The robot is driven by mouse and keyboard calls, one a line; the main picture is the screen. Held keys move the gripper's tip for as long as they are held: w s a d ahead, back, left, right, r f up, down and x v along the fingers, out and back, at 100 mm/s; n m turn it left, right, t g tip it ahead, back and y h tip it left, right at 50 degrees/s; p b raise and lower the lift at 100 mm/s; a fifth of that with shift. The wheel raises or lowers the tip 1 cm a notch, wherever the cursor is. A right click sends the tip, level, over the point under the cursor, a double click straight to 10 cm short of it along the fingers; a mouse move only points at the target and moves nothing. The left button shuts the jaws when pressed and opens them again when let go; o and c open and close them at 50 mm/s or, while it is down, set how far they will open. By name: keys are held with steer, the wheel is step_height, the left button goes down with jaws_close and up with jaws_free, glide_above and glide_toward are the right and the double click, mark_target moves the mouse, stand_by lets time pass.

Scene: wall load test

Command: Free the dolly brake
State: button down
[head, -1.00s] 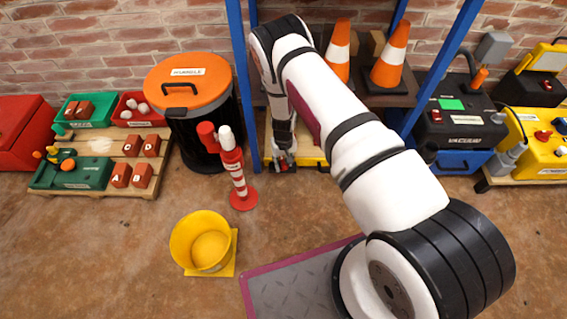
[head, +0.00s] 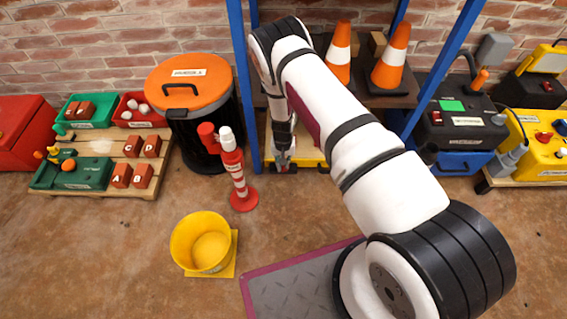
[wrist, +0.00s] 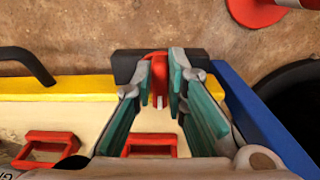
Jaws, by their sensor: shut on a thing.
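The dolly is a yellow-edged platform (head: 310,157) low at the shelf's foot in the head view. Its yellow edge (wrist: 60,88) crosses the left of the wrist view, with a black block (wrist: 126,64) at the edge by my fingers. My gripper (wrist: 160,68) points down at that block. It is shut on a red lever (wrist: 159,66), apparently the brake, which shows between the teal-padded fingertips. My gripper also shows in the head view (head: 283,160), at the dolly's front left corner. The lever's lower part is partly hidden by the fingers.
A blue shelf post (head: 240,80) stands close left of my gripper. A red-and-white bollard (head: 237,175) and an orange-lidded bin (head: 190,75) stand further left. Traffic cones (head: 391,58) stand on the shelf. A yellow bucket (head: 203,240) is on the floor in front.

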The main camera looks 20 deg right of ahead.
steer(key=c, duration=1.6)
jaws_free()
step_height(320, 180, up, 12)
